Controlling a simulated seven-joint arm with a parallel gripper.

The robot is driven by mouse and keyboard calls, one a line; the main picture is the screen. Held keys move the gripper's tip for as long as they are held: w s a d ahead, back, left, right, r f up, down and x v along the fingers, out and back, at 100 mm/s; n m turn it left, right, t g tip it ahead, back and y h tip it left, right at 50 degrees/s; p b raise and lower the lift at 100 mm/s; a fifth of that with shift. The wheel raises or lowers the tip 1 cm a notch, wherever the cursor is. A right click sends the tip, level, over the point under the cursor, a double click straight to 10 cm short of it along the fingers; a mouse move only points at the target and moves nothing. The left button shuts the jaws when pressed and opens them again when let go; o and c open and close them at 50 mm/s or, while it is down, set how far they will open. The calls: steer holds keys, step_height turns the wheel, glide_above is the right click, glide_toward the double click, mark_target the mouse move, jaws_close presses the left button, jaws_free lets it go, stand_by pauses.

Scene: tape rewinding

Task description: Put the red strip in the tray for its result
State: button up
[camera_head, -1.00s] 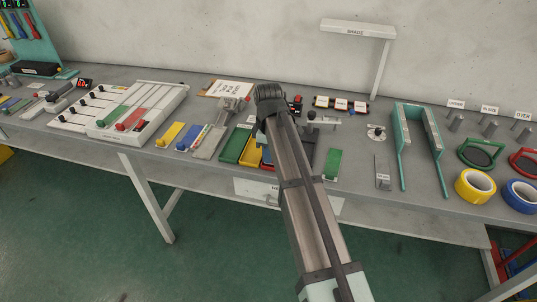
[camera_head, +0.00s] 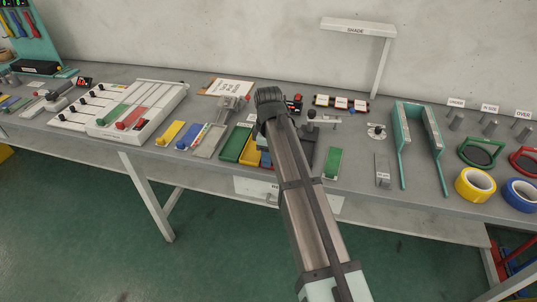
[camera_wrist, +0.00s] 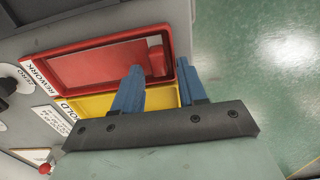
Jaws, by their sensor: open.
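In the wrist view a red tray (camera_wrist: 62,52) labelled REWORK lies under my gripper (camera_wrist: 158,66). A yellow tray (camera_wrist: 88,103) labelled HOLD adjoins the red one, partly behind the fingers.
A white slotted board (camera_head: 155,95) at left holds a green and a red piece (camera_head: 131,119). Yellow (camera_head: 170,133) and blue (camera_head: 188,136) blocks lie nearby. Right of my arm are a green strip (camera_head: 333,162), a teal frame (camera_head: 402,150) and tape rolls (camera_head: 475,185).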

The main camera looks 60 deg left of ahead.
step_height(320, 180, up, 13)
steer(key=shift+f, duration=0.15)
stand_by(0.6)
stand_by(0.4)
